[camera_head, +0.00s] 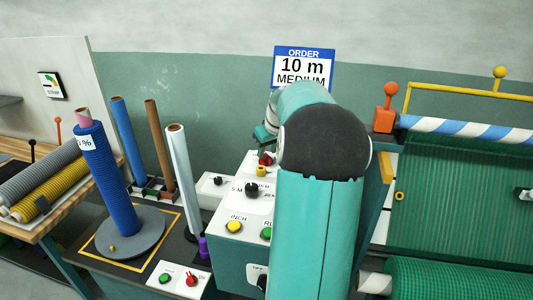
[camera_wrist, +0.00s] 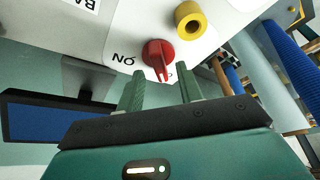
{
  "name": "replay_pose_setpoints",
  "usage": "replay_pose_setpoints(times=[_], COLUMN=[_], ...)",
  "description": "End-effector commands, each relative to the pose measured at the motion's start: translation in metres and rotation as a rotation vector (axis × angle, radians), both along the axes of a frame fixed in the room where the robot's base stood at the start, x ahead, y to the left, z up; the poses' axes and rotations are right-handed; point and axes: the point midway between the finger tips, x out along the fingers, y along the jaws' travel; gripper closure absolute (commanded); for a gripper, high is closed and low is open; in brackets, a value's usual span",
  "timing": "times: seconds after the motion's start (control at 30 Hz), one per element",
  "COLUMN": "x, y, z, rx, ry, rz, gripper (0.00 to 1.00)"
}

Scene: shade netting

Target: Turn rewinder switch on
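A red rotary switch (camera_wrist: 157,54) sits on a pale panel in the wrist view, with upside-down lettering that reads ON beside it. Its narrow grip points down in the picture. My gripper (camera_wrist: 162,72) is open, one finger on each side of the grip's end, with gaps between the fingers and the switch. I cannot tell how far the fingertips are from the panel. In the head view a red knob (camera_head: 266,159) shows on the white control box, and my arm hides much of the gripper there.
A yellow ring-shaped knob (camera_wrist: 190,20) is close beside the red switch. The box (camera_head: 258,192) also carries a black knob and a yellow button. Another red switch (camera_head: 192,280) is on a lower front panel. A blue roll (camera_head: 108,180) stands at left; green netting (camera_head: 450,275) is at right.

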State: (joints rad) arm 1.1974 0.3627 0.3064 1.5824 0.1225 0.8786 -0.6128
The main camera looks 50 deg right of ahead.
Motion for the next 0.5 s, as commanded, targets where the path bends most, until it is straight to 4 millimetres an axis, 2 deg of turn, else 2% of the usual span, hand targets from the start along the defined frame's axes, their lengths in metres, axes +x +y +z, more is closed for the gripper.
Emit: replay_pose_setpoints(times=[0.1, 0.2, 0.5], x=[0.006, 0.009, 0.009], y=[-0.003, -0.004, -0.004], z=[-0.014, -0.020, -0.021], rx=[0.002, 0.000, 0.000], ry=[0.000, -0.001, -0.001], rz=[0.001, -0.001, -0.001], gripper=[0.64, 0.64, 0.66])
